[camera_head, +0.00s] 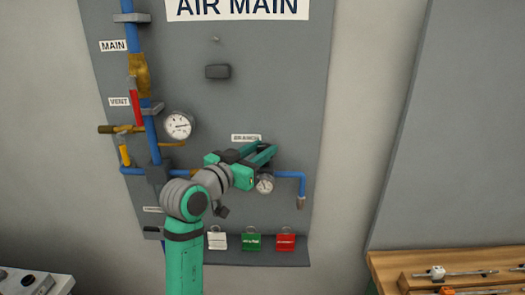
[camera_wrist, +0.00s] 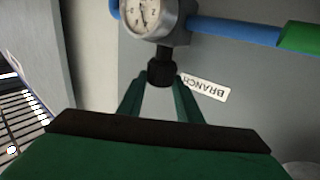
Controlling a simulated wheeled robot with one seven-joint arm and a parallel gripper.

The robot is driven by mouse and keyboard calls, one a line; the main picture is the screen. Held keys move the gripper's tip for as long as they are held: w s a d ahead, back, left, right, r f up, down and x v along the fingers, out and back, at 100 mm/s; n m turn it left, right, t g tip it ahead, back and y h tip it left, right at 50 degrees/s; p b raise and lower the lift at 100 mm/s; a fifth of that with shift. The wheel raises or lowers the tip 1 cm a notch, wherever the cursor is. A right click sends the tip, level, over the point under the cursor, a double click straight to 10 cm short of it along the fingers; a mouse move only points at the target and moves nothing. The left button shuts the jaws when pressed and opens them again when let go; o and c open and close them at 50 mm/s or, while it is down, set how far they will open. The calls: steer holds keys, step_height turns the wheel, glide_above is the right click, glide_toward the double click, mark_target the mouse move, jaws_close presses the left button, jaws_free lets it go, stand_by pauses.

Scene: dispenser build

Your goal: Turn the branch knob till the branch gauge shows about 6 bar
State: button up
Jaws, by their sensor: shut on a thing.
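My gripper (camera_head: 266,153) is at the grey panel, by the BRANCH label (camera_head: 246,138). In the wrist view my gripper (camera_wrist: 160,80) has its two green fingers on either side of the dark branch knob (camera_wrist: 161,72), shut on it. In the head view the knob is hidden by my gripper. The branch gauge (camera_head: 265,184) shows just below my gripper, and it also shows in the wrist view (camera_wrist: 145,14), cut by the top edge. Its needle is visible there, but the scale is too small to read.
White, green and red tags (camera_head: 251,241) hang below my arm. A wooden bench (camera_head: 390,270) stands at lower right.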

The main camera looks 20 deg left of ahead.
steer(key=m+g+h, duration=0.1)
steer(key=h, duration=0.1)
steer(key=m+g+h, duration=0.1)
steer(key=m+h, duration=0.1)
steer(key=shift+w+a+h, duration=0.2)
steer(key=shift+a+h, duration=0.2)
steer(key=shift+a+m+g+h, duration=0.1)
steer(key=shift+m+g+h, duration=1.5)
steer(key=shift+g, duration=0.1)
steer(key=shift+w, duration=0.1)
steer(key=o, duration=1)
steer(key=shift+o, duration=0.2)
steer(key=v, duration=1.1)
steer(key=shift+w+a, duration=0.1)
steer(key=shift+c, duration=0.6)
